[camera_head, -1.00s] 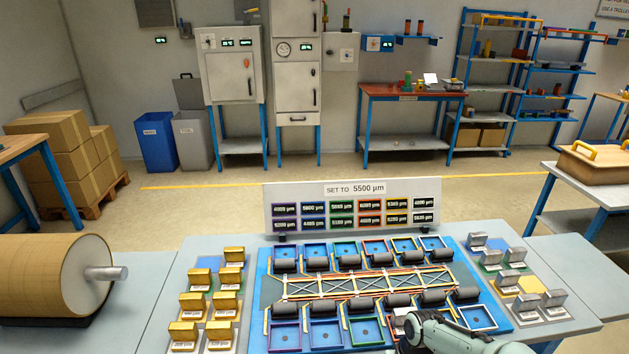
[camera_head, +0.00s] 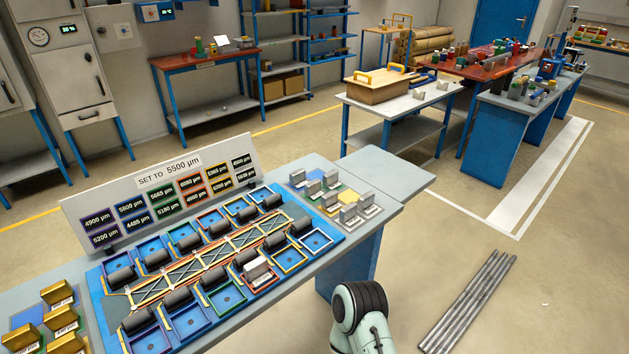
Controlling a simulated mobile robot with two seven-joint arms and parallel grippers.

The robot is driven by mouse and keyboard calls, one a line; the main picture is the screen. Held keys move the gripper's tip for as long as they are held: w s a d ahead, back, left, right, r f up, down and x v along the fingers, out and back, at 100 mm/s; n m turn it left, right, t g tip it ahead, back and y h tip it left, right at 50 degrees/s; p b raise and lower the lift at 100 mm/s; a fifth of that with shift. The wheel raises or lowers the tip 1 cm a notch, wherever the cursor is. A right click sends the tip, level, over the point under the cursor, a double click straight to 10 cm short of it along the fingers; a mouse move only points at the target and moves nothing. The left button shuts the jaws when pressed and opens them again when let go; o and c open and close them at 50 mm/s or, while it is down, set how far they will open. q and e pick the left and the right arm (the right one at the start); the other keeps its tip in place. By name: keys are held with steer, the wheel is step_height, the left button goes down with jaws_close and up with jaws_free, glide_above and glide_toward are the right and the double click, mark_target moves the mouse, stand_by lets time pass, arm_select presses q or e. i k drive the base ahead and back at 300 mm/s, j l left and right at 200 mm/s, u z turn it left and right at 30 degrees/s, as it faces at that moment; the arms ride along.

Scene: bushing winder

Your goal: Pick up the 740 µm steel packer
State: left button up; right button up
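Several grey steel packers stand on the right end of the bench, on coloured pads, such as one at the back left (camera_head: 298,177), one in the middle (camera_head: 331,179) and one at the front right (camera_head: 365,202). Each has a small white label, too small to read, so I cannot tell which is the 740 µm one. Another silver block (camera_head: 258,271) stands in a red-edged compartment on the front side of the blue fixture (camera_head: 96,283). Part of my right arm shows at the bottom, right of the bench; its gripper is not visible. My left gripper is out of view.
A sign board (camera_head: 165,190) reading "SET TO 5500 µm" stands behind the fixture. Brass blocks (camera_head: 57,292) sit at the lower left. Long grey rods (camera_head: 468,302) lie on the floor at the right. Floor right of the bench is otherwise open.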

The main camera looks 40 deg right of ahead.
mark_target(366, 204)
steer(key=z, duration=1.65)
steer(key=i+l+z, duration=0.25)
steer(key=i, duration=0.4)
